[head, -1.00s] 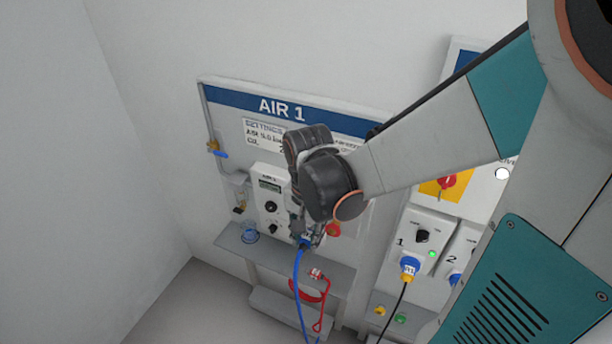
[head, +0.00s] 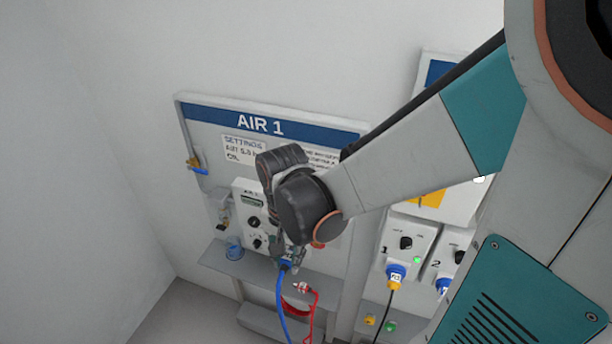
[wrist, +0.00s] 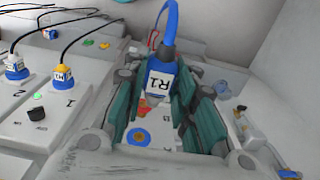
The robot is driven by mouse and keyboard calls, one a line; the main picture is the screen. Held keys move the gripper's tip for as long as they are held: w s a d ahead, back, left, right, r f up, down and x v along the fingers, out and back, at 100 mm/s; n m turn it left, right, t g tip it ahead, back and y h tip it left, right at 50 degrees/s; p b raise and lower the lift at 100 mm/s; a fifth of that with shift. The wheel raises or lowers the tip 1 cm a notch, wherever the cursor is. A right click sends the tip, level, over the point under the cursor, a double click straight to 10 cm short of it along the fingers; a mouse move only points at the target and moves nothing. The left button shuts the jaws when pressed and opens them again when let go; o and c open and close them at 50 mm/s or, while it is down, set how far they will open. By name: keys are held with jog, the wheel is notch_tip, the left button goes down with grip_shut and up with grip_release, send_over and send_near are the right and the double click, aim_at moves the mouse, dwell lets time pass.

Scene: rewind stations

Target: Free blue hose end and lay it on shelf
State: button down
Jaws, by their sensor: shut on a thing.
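The blue hose end (wrist: 160,86), with a white R1 label, sits between the teal fingers of my gripper (wrist: 162,112) in the wrist view. My gripper is shut on it. In the head view my gripper (head: 288,256) is in front of the AIR 1 panel (head: 215,120), and the blue hose (head: 281,300) hangs down from it. A blue ring with a gold centre (wrist: 140,137) shows beyond the hose end in the wrist view; I cannot tell whether they touch. The grey shelf (head: 262,272) runs below the panel, partly hidden by my gripper and the hose.
A blue cup-like piece (head: 234,249) stands on the shelf's left part. A red hose (head: 308,310) hangs at the shelf's front, close to the blue hose. A brass valve with blue handle (head: 197,165) is at the panel's left. Blue plugs (head: 396,274) with cables are on the right.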

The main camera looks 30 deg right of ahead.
jog(key=shift+s+a, duration=0.2)
jog(key=shift+s, duration=0.1)
jog(key=shift+s+a, duration=0.9)
jog(key=shift+a, duration=0.25)
jog(key=shift+s+a, duration=0.9)
jog(key=shift+a, duration=0.2)
jog(key=w+d+f+n+b, duration=0.1)
jog(key=w+f+n+b, duration=0.2)
jog(key=w+f+b, duration=0.3)
jog(key=w+d+f+n+b, duration=0.1)
jog(key=w+f+n+b, duration=0.3)
jog(key=f, duration=0.9)
jog(key=w+d+f+n+b, duration=0.2)
jog(key=w+f+n+b, duration=0.1)
jog(key=w+f+b, duration=0.6)
jog(key=f+b, duration=0.1)
jog(key=b, duration=0.2)
jog(key=shift+f, duration=0.15)
jog(key=shift+a, duration=0.15)
